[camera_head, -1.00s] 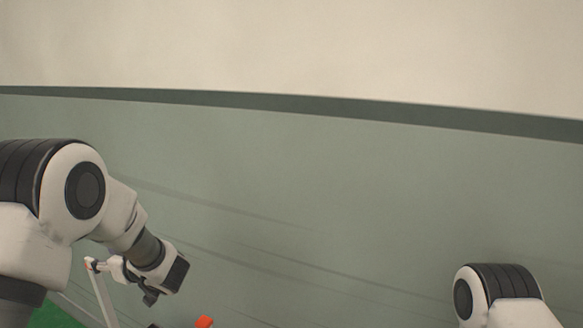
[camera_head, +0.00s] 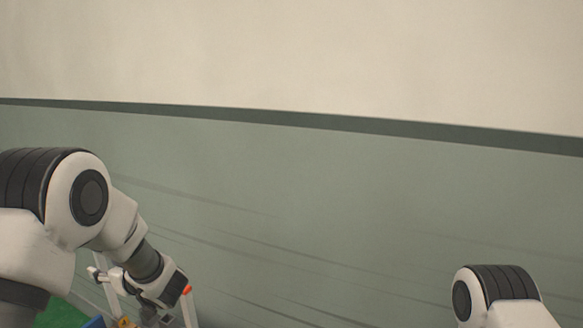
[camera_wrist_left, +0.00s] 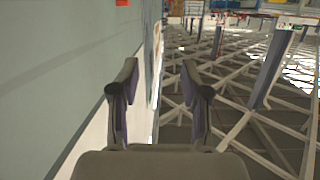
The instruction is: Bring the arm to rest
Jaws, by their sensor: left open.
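My left arm comes in from the left in the head view and bends down, with its wrist (camera_head: 158,278) near the bottom edge. The left gripper itself is mostly hidden there, low in the picture. In the left wrist view the left gripper (camera_wrist_left: 160,82) is open. Its two dark fingers stand apart with nothing between them. Of my right arm only a white and black joint (camera_head: 500,292) shows at the bottom right; its gripper is out of the picture.
A grey-green wall (camera_head: 330,215) with a cream upper part (camera_head: 300,60) fills the head view. The same wall runs close along the left of the wrist view. White lattice framing (camera_wrist_left: 230,130) lies to its right. Something orange-tipped (camera_head: 187,290) stands by my left wrist.

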